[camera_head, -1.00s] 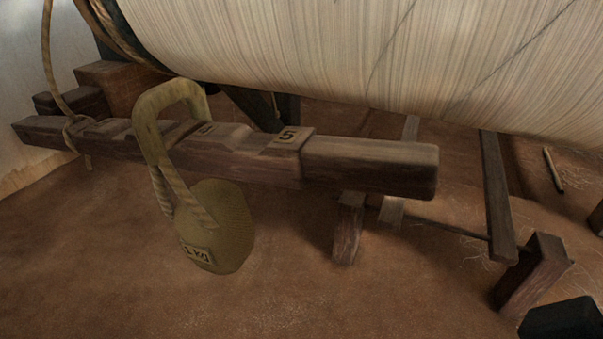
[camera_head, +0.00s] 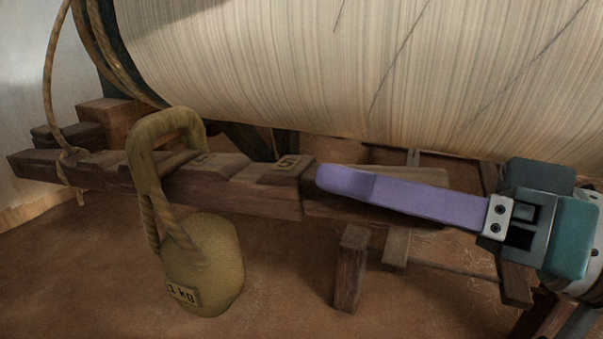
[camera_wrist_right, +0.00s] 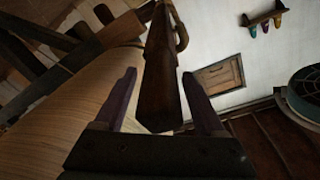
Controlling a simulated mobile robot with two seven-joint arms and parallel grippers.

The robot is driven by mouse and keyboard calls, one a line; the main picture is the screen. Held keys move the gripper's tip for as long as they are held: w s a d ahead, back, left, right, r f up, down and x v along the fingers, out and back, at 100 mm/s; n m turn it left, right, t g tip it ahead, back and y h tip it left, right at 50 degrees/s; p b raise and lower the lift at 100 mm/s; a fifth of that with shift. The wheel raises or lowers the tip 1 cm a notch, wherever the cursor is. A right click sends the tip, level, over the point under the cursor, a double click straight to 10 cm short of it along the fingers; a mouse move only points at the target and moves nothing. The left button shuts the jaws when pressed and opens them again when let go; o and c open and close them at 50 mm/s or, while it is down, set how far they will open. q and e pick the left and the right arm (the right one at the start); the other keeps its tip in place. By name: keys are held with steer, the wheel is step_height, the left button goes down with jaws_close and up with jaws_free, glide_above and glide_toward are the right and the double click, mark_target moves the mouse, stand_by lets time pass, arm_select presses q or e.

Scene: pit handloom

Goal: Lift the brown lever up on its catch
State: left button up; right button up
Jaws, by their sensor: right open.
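The brown lever (camera_head: 240,182) is a notched wooden beam running from the left edge toward the middle, with number plates on top. A yellowish 1 kg weight (camera_head: 205,262) hangs from it by a thick looped handle. My right gripper (camera_head: 330,178) comes in from the right, with a purple finger along the near-right end of the lever, hiding part of it. In the right wrist view the lever's end (camera_wrist_right: 160,95) lies between the two open fingers, with gaps visible on both sides. I cannot make out the catch. My left gripper is not in view.
A large roll of pale warp threads (camera_head: 300,70) hangs just above and behind the lever. A wooden post (camera_head: 350,270) stands below the lever's right end. A rope (camera_head: 52,90) is tied around the lever's far left part. The earthen floor in front is clear.

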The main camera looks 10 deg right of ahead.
steer(key=shift+w+a, duration=0.4)
steer(key=shift+a, duration=0.15)
jaws_close()
steer(key=shift+f, duration=0.15)
stand_by(1.0)
